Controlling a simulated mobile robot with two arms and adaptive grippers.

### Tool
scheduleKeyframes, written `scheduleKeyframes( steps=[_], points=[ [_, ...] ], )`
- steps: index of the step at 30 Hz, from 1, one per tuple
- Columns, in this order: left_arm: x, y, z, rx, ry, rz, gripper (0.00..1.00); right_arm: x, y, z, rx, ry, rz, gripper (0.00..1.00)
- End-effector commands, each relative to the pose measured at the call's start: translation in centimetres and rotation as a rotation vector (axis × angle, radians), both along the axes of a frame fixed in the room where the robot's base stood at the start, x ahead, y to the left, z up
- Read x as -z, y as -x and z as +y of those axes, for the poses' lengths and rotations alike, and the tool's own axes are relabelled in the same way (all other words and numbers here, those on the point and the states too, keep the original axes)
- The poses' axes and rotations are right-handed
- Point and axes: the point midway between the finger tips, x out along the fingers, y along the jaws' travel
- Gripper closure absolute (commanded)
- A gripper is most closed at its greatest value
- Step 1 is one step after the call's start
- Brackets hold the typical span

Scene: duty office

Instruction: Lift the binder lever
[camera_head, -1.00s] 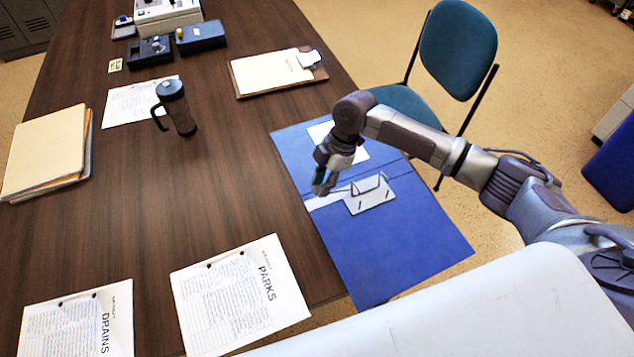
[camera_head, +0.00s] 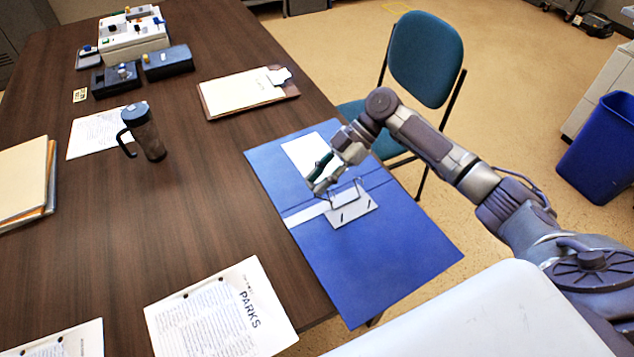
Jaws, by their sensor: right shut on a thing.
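The blue binder (camera_head: 400,253) lies open and flat at the right edge of the dark wooden table. Its metal ring mechanism (camera_head: 353,214) sits on a pale plate near the middle, with the wire arches standing up. My right gripper (camera_head: 318,187) is over the binder, at the far-left side of the mechanism, with its fingers closed. The thing between its fingers is too small to make out; it is where the lever of the mechanism would be. My left gripper is out of view.
Punched sheets headed PARKS (camera_head: 222,312) lie at the table's front. A travel mug (camera_head: 147,135), a clipboard (camera_head: 245,92), folders (camera_head: 22,182) and a device (camera_head: 133,38) stand farther back. A chair (camera_head: 425,58) and blue bin (camera_head: 603,150) are on the right.

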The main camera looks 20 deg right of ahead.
Motion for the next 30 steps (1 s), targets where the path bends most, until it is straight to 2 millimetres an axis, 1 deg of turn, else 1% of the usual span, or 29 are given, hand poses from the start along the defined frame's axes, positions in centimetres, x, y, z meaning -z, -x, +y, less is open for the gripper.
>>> scheduleKeyframes(
  steps=[9,10,14,15,25,28,30],
  points=[
    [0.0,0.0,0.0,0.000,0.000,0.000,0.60,0.0,0.0,0.0,0.001,-0.004,0.003,1.00],
    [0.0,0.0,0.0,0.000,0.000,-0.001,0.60,0.1,0.0,0.0,0.001,-0.004,0.003,0.72],
    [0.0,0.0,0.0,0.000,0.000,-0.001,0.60,0.1,0.1,0.0,0.001,-0.003,0.002,0.51],
    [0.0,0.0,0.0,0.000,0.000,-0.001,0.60,0.1,0.1,0.0,0.001,-0.003,0.002,0.48],
    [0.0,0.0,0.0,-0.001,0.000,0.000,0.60,-0.1,0.0,-0.2,0.001,-0.002,0.002,0.48],
    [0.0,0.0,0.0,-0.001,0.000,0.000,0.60,-0.9,-0.2,-1.0,0.004,-0.001,0.000,0.48],
    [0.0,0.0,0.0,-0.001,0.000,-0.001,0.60,-1.6,-0.2,-1.9,0.003,0.000,0.000,0.48]
  ],
)
